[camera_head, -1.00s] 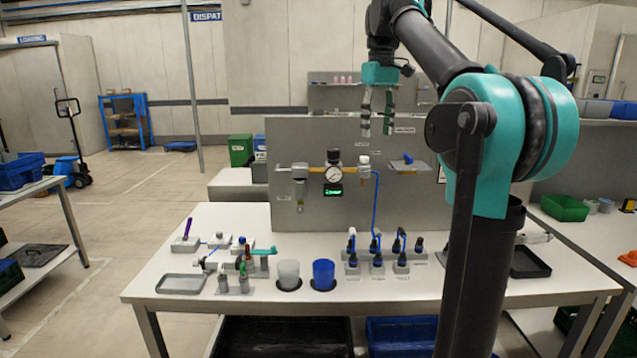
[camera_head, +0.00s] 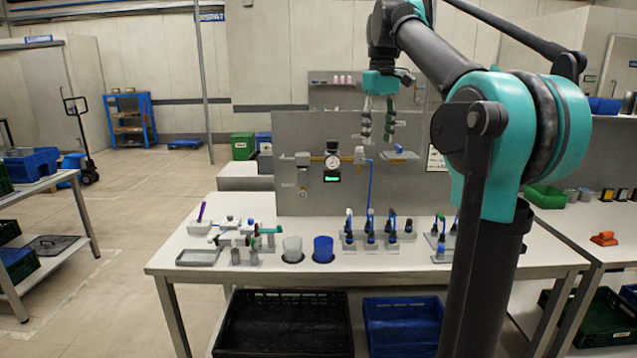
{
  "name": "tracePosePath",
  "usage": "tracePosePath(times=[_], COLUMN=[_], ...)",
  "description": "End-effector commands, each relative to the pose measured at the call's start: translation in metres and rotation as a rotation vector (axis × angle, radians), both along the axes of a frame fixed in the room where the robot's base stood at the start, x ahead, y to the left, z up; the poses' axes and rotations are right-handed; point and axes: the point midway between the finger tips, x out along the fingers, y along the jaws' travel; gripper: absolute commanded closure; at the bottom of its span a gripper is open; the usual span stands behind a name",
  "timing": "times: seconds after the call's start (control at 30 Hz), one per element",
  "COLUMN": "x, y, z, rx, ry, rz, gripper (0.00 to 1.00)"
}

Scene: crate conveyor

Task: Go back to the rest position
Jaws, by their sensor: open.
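My gripper (camera_head: 377,119) hangs from my raised arm in the upper middle of the view. Its fingers point down and stand apart with nothing between them. It is in the air, in front of the grey back panel (camera_head: 290,145), well above the workbench (camera_head: 290,266). The bench stands ahead of me, and my arm hides part of its right side.
On the bench are a grey tray (camera_head: 198,258), a clear cup (camera_head: 292,248), a blue cup (camera_head: 323,248) and several small tools in holders. A gauge (camera_head: 333,161) sits on the panel. A black crate (camera_head: 284,325) and a blue crate (camera_head: 402,328) are below. Floor is open at left.

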Motion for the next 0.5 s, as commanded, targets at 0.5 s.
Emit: tracePosePath(times=[0.5], x=[-0.005], y=[-0.01], z=[-0.108], rx=[0.012], ry=[-0.082], rz=[-0.109], gripper=[0.54])
